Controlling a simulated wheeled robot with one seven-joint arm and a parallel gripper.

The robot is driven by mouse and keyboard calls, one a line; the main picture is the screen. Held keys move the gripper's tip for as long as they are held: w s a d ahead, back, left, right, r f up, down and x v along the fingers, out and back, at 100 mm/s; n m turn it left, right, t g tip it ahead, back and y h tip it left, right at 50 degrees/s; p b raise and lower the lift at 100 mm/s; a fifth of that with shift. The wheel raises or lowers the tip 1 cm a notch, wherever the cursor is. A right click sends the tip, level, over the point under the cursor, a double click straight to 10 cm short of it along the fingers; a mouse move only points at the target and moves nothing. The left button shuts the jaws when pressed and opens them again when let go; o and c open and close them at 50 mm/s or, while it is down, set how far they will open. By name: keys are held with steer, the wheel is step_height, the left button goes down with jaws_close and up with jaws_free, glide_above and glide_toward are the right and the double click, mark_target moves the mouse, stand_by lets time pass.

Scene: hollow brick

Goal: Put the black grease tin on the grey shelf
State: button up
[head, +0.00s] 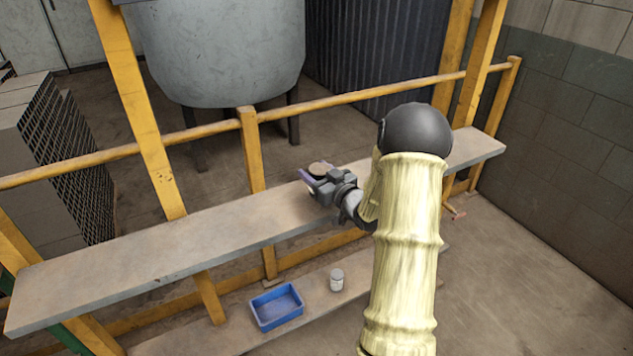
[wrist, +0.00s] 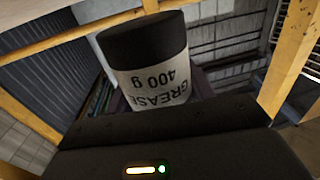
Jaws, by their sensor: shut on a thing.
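The black grease tin (head: 320,168) is in my gripper (head: 312,178) above the middle of the long grey shelf (head: 150,255) in the head view. In the wrist view the tin (wrist: 148,62) fills the upper middle, with a black end and a pale band whose lettering, "GREASE 400 g", reads upside down. My gripper is shut on the tin. Part of the tin's side is hidden by the fingers. I cannot tell whether the tin touches the shelf.
A yellow rail (head: 340,97) and posts (head: 138,110) stand along the shelf. A lower plank (head: 225,335) carries a blue bin (head: 277,306) and a small white jar (head: 337,281). A large grey tank (head: 225,50) stands behind. The shelf's left stretch is bare.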

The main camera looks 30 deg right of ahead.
steer(key=shift+f, duration=1.55)
steer(key=shift+f, duration=0.15)
steer(key=o, duration=1.3)
steer(key=s+b, duration=0.1)
steer(key=s, duration=0.3)
steer(key=s+d, duration=0.1)
steer(key=s, duration=0.3)
steer(key=s+d+b, duration=0.1)
steer(key=s, duration=0.3)
steer(key=shift+d+b, duration=0.1)
steer(key=shift+b, duration=0.2)
steer(key=shift+w, duration=0.1)
